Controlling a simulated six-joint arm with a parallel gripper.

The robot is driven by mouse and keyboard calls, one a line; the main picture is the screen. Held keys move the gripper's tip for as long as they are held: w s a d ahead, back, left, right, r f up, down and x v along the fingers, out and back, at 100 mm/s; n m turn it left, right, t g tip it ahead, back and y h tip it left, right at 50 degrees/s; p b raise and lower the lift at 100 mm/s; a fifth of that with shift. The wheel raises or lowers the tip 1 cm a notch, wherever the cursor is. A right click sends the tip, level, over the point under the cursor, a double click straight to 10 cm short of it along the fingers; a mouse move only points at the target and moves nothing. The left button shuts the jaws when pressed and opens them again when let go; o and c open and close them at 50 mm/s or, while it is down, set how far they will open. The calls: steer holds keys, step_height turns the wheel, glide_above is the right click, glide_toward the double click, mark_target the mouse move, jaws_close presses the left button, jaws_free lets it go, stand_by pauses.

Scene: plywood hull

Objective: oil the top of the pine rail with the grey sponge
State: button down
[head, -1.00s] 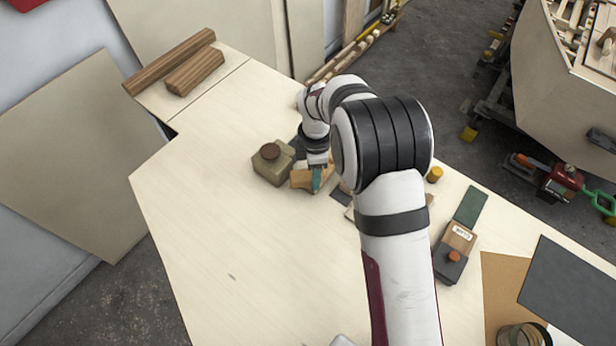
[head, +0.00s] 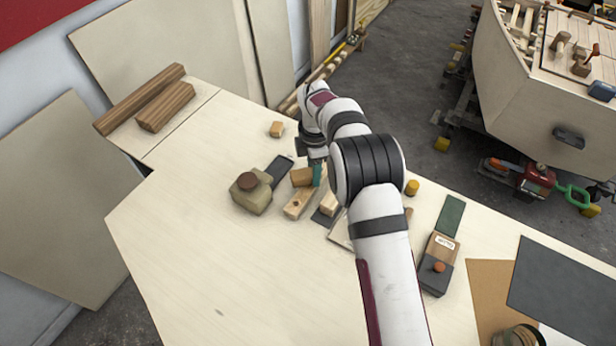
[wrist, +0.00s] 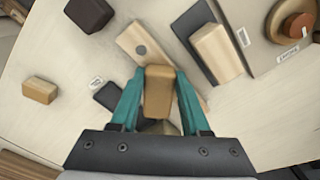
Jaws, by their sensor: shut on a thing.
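My gripper (head: 316,176) is above the bench beside several small blocks. In the wrist view its teal fingers (wrist: 159,100) are shut on a tan block (wrist: 160,88), held between them. The block also shows as orange-tan in the head view (head: 302,176). It does not look grey, and I cannot pick out a grey sponge for certain. A pale wooden block with a dark round spot (head: 297,204) lies on the bench just in front of the gripper. I cannot tell which piece is the pine rail.
An olive container with a brown cap (head: 252,196) stands left of the gripper, by a dark slab (head: 276,174). A small tan block (head: 276,129) and brown timbers (head: 166,107) lie behind. A labelled block with an orange knob (head: 438,264) lies right. The bench's front left is clear.

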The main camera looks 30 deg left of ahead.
steer(key=shift+w+r, duration=0.15)
steer(key=shift+w, duration=0.8)
steer(key=shift+w+r, duration=0.15)
steer(key=shift+w, duration=0.8)
steer(key=shift+s, duration=0.35)
steer(key=shift+s+f, duration=0.2)
steer(key=shift+s, duration=0.4)
steer(key=shift+s+f, duration=0.2)
steer(key=shift+s, duration=7.1)
step_height(320, 180, up, 8)
steer(key=shift+s, duration=0.1)
